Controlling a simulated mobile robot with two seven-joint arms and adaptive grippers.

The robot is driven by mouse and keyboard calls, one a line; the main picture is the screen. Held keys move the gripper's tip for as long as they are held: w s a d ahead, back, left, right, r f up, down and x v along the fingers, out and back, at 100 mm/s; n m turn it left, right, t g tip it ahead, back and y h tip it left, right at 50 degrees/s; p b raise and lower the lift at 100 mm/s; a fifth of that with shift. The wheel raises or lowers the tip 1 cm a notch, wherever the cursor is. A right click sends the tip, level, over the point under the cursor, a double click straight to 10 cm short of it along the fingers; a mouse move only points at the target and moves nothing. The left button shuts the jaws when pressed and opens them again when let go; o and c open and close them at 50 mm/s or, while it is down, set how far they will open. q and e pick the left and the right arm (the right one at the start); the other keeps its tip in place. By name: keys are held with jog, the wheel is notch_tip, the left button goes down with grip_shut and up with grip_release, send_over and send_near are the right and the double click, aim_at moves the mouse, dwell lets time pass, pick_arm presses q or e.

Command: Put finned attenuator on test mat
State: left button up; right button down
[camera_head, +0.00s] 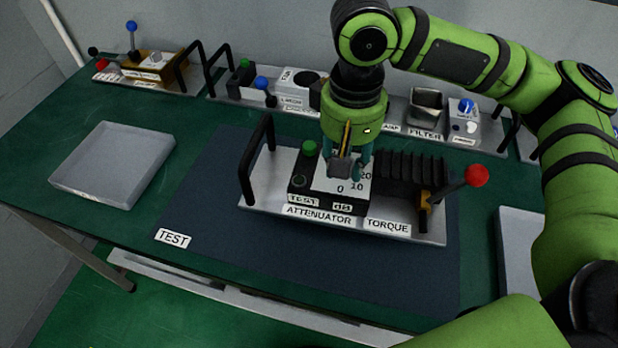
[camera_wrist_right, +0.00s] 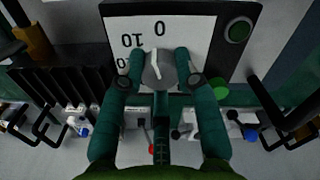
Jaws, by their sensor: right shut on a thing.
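The finned attenuator (camera_head: 405,166) is a pale plate with black fins, a black box with a white dial face, a red-knobbed lever and a black handle at its left. It sits over the dark blue test mat (camera_head: 210,235); I cannot tell whether its underside touches everywhere. My right gripper (camera_head: 348,168) reaches down over the dial face and is shut on the grey dial knob (camera_wrist_right: 159,70). In the wrist view its teal fingers lie on both sides of the knob, with the fins (camera_wrist_right: 70,95) at left. My left gripper is out of view.
An empty grey tray (camera_head: 115,163) stands left of the mat, and part of another tray (camera_head: 522,245) shows at right. A row of other instruments with handles lines the back of the green bench (camera_head: 50,140). The front left part of the mat is clear.

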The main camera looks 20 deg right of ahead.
aim_at(307, 150)
jog(key=w+a+f, duration=0.2)
jog(key=w+a, duration=0.1)
jog(key=w+a+f+p, duration=0.1)
jog(key=w, duration=0.1)
jog(key=shift+a+f, duration=0.3)
jog(key=shift+f, duration=0.1)
jog(key=shift+w+f+p, duration=0.1)
jog(key=shift+f+p, duration=0.25)
jog(key=shift+f, duration=1.75)
jog(key=c, duration=0.9)
grip_release()
jog(key=shift+f, duration=0.2)
jog(key=shift+r, duration=0.15)
notch_tip(307, 150, up, 12)
jog(key=shift+r+b, duration=0.1)
jog(key=shift+b, duration=0.7)
